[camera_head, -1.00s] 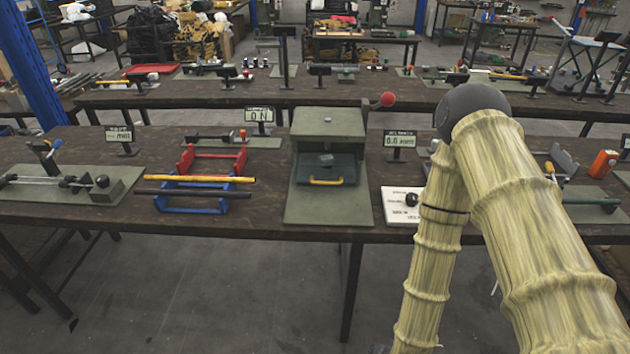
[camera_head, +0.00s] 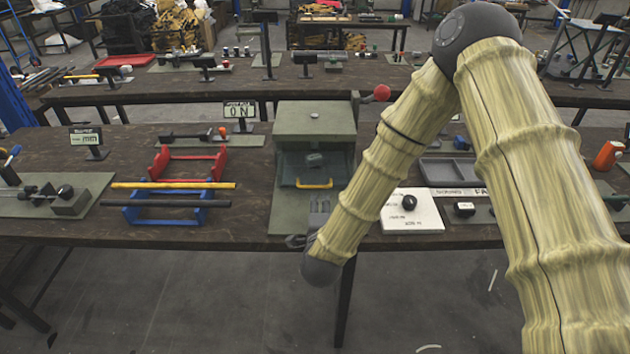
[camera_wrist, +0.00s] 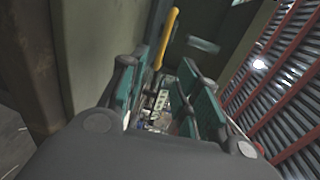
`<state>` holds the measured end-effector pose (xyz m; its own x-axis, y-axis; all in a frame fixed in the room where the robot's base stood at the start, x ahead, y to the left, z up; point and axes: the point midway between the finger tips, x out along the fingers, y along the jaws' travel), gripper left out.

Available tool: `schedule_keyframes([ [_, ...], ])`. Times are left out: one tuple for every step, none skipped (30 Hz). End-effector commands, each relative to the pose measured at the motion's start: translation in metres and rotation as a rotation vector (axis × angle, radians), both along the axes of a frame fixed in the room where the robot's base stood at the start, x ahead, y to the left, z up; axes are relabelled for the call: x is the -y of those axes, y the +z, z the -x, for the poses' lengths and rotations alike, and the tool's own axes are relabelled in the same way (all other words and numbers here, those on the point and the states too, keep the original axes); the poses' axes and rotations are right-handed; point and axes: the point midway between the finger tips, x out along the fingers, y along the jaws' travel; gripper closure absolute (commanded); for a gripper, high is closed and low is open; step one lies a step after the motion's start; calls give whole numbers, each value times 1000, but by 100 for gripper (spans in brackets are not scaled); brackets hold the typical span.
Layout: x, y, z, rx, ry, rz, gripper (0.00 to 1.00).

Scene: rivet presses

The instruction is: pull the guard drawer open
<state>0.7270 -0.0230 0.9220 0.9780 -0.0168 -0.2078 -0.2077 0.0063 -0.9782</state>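The green press housing (camera_head: 315,120) stands on its green base plate on the near table. The dark green guard drawer (camera_head: 290,170) sits in its front, with a small grey block in front of its upper part. The yellow drawer handle (camera_head: 314,184) is on its lower front. It also shows in the wrist view (camera_wrist: 167,35), beyond and between my fingertips. My gripper (camera_wrist: 158,78) is open, its teal-padded fingers apart, and does not hold the handle. In the head view my gripper is low in front of the press, below the handle, partly hidden by my wrist.
A red-knobbed lever (camera_head: 381,92) sticks out at the press's upper right. A white board with a black knob (camera_head: 409,202) lies right of my forearm. Red and blue racks with rods (camera_head: 175,190) stand at left. Open floor lies before the table edge.

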Motion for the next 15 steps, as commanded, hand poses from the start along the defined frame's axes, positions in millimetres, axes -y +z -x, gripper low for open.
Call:
schedule_keyframes([
  [1, -1, 0, -3, 1, 3, 68],
  [1, -1, 0, -3, 2, 3, 68],
  [0, -1, -1, -3, 3, 3, 68],
  [-1, -1, -3, -3, 4, 3, 68],
  [-3, -1, -5, -2, 6, 4, 68],
  [-4, -2, -8, -2, 8, 3, 68],
  [-6, -3, -11, -3, 11, 4, 68],
  [-8, -3, -14, -4, 13, 4, 68],
  [-10, -4, -20, -2, 15, 5, 68],
  [-11, -4, -24, -2, 17, 4, 68],
  [-12, -5, -29, -2, 19, 5, 68],
  [-13, -6, -36, -2, 20, 5, 68],
  [-13, -7, -41, -2, 21, 5, 68],
  [-14, -9, -45, -2, 21, 5, 68],
  [-13, -10, -52, -3, 22, 6, 68],
])
